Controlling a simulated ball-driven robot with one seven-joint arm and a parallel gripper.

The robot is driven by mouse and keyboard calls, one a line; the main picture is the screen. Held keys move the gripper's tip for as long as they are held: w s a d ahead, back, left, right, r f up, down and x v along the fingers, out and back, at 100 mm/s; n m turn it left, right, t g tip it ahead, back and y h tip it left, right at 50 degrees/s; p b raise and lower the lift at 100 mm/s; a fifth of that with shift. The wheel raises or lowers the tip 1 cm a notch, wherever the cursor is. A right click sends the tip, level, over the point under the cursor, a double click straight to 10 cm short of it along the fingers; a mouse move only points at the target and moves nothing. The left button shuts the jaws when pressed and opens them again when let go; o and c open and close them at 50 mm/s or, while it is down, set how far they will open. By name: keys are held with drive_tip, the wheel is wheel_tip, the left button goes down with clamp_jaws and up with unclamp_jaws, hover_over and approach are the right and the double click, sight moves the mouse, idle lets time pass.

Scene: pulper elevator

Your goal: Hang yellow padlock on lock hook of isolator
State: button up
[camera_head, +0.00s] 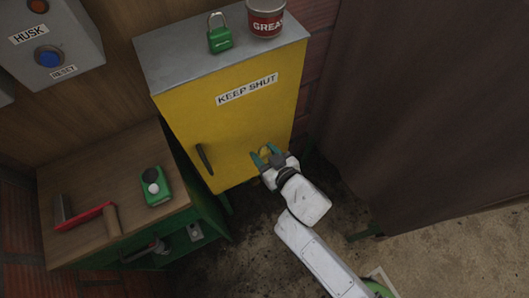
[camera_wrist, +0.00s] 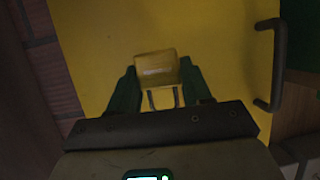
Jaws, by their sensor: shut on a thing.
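My gripper (camera_head: 264,154) is in front of the lower right part of the yellow cabinet door. Its green fingers are shut on the yellow padlock (camera_head: 265,152). In the wrist view, the padlock (camera_wrist: 155,66) sits between the fingertips of my gripper (camera_wrist: 158,72), its body toward the door and its metal shackle back toward the palm. Padlock and door are nearly the same yellow; I cannot tell whether they touch. I cannot make out for sure an isolator or its lock hook in either view.
The yellow cabinet (camera_head: 240,125) reads KEEP SHUT and has a black handle (camera_head: 204,159). A green padlock (camera_head: 219,39) and a grease tin (camera_head: 266,18) stand on top. A dark curtain (camera_head: 420,100) hangs right.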

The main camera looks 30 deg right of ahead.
drive_tip(key=shift+s+a+f+b, duration=0.1)
drive_tip(key=shift+a+f+b, duration=0.15)
drive_tip(key=shift+f+b, duration=0.3)
drive_tip(key=shift+d+f+b, duration=0.15)
drive_tip(key=shift+f+b, duration=0.5)
drive_tip(key=shift+f, duration=0.25)
wheel_tip(320, 180, down, 8)
drive_tip(key=s+b, duration=0.1)
drive_tip(key=b, duration=0.6)
drive_tip(key=shift+s+f, duration=0.15)
